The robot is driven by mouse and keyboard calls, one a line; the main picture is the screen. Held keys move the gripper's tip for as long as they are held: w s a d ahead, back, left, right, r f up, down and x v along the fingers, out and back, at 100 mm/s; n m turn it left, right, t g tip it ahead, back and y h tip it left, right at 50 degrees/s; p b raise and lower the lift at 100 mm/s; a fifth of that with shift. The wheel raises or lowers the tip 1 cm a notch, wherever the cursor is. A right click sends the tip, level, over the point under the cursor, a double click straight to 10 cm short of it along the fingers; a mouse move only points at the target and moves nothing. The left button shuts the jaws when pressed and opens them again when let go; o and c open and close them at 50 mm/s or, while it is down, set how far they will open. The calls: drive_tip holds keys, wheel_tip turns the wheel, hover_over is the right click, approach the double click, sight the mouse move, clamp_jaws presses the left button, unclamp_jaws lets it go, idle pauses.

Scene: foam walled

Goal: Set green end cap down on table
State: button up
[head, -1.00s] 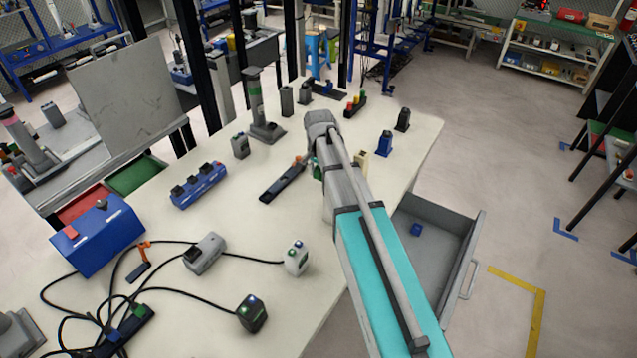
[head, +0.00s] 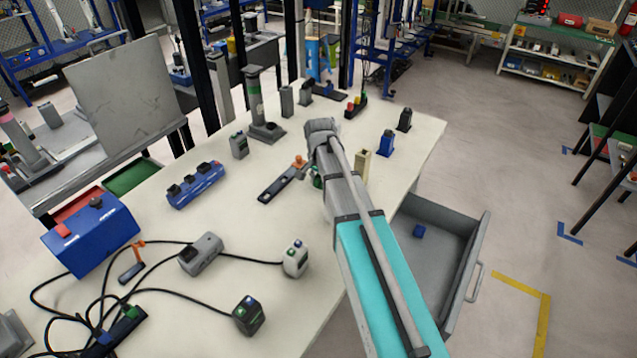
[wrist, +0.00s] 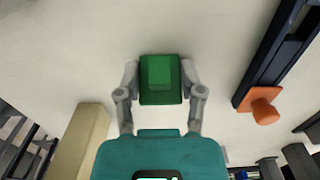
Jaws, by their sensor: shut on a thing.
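The green end cap (wrist: 160,80) is between the two fingers of my gripper (wrist: 160,82) in the wrist view, with the pale table surface behind it. My gripper is shut on it. In the head view a small bit of the green end cap (head: 317,180) shows beside my arm, over the white table (head: 225,225). My arm hides most of the gripper there. I cannot tell whether the cap touches the table.
A black rail with an orange knob (head: 283,181) lies left of my gripper. A beige block (head: 362,166) and a blue part (head: 386,143) stand to the right. An open grey drawer (head: 455,255) juts out below the table's right edge. Cables lie at the front left.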

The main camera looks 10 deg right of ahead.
sight(319, 179)
drive_tip(key=shift+f, duration=0.1)
drive_tip(key=o, duration=0.9)
wheel_tip(319, 179, up, 12)
drive_tip(key=p, duration=1.2)
idle(0.6)
